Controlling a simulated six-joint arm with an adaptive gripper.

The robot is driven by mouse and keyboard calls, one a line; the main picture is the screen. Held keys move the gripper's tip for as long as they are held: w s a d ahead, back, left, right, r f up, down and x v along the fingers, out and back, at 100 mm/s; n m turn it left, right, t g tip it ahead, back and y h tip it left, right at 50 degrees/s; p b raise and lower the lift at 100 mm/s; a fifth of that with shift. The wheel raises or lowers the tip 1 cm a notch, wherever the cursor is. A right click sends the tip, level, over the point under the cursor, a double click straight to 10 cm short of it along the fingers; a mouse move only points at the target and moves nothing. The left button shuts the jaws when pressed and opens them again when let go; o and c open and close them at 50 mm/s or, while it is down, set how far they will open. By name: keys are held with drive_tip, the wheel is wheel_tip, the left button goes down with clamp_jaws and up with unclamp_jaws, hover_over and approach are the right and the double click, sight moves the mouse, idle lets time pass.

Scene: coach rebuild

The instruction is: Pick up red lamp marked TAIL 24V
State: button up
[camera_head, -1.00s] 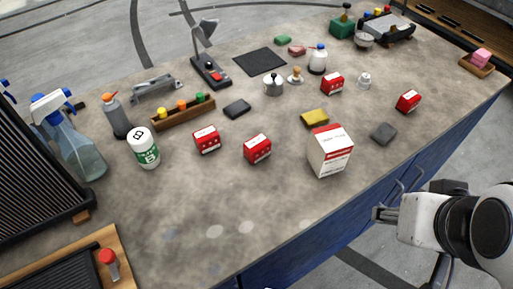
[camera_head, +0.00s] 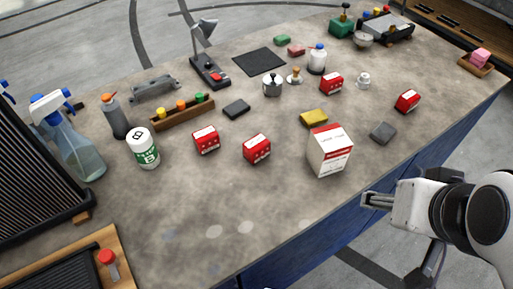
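Several similar small red lamps with white labels stand on the bench: one left of centre (camera_head: 206,140), one near the middle (camera_head: 257,149), one farther back (camera_head: 331,83) and one at the right (camera_head: 407,101). Their label text is too small to read, so I cannot tell which is marked TAIL 24V. My gripper (camera_head: 368,201) is at the lower right, just off the bench's front edge, pointing left. It is apart from all the lamps. I cannot tell whether its fingers are open or shut.
A white-and-red box (camera_head: 330,152) stands near the front edge, between my gripper and the middle lamps. A yellow sponge (camera_head: 314,118), a grey block (camera_head: 382,132) and a white-green canister (camera_head: 143,148) stand nearby. The front middle of the bench (camera_head: 200,210) is clear.

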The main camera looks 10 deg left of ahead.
drive_tip(key=w+a+r+m+t+y, duration=0.2)
drive_tip(key=w+a+r+m+t, duration=0.2)
drive_tip(key=w+a+m, duration=0.9)
drive_tip(key=w+a+r+m+t+y, duration=0.1)
drive_tip(key=w+a+r+m+t, duration=0.5)
drive_tip(key=w+a, duration=0.8)
drive_tip(key=w+a+f+m+h, duration=0.2)
drive_tip(key=w+f+m+h, duration=0.3)
drive_tip(key=f+m, duration=0.7)
drive_tip(key=s+f+m+g+h, duration=0.1)
drive_tip(key=s+f+m+h, duration=0.2)
drive_tip(key=s+m+h, duration=0.2)
drive_tip(key=s+a+f+m+g+h, duration=0.1)
drive_tip(key=s+f+m+h, duration=0.2)
drive_tip(key=s+m, duration=0.4)
drive_tip(key=shift+s+f+h, duration=0.3)
drive_tip(key=shift+s+h, duration=0.6)
drive_tip(key=shift+a, duration=0.1)
